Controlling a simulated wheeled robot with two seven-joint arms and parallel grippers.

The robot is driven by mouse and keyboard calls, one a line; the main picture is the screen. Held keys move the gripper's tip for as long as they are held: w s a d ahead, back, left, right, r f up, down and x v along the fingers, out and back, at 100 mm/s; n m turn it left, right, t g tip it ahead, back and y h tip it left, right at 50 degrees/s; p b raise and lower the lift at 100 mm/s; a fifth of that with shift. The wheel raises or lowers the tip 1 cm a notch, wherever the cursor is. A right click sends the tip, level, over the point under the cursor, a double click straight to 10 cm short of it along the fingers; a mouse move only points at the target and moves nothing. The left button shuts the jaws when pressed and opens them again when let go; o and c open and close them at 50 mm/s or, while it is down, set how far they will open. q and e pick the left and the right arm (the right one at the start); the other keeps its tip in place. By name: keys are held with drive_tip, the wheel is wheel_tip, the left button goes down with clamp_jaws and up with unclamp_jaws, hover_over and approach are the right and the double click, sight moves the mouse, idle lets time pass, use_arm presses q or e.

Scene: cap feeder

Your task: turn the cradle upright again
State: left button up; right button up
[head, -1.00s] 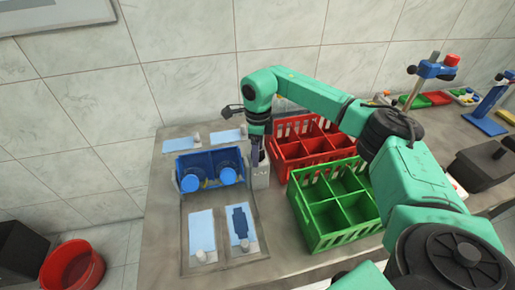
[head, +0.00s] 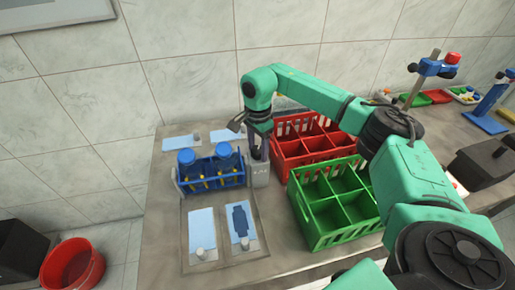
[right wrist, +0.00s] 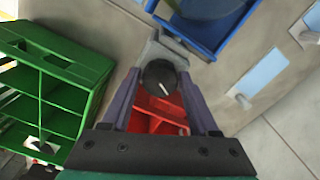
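A grey post (head: 260,176) stands at the cradle's right end. In the right wrist view its black round knob (right wrist: 158,77), with a white mark, sits between my fingertips. My right gripper (head: 259,153) appears closed on that knob from both sides. In the head view the fingers are small and the knob is hidden. My left gripper is not in view.
A red divided crate (head: 288,157) stands behind a green divided crate (head: 322,238), both right of the post. Light blue pads (head: 201,228) lie in front of the cradle; one bears a dark blue bottle shape (head: 240,219). A red bucket (head: 73,266) stands lower left.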

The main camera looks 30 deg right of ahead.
drive_tip(key=shift+o, duration=0.4)
drive_tip(key=m+p, duration=0.1)
drive_tip(key=m, duration=0.3)
drive_tip(key=shift+r, duration=0.15)
drive_tip(key=shift+m+p, duration=0.35)
drive_tip(key=shift+m, duration=1.65)
clamp_jaws()
drive_tip(key=n, duration=0.5)
drive_tip(key=shift+f+b, duration=0.2)
drive_tip(key=shift+b, duration=0.15)
drive_tip(key=shift+o, duration=1.2)
unclamp_jaws()
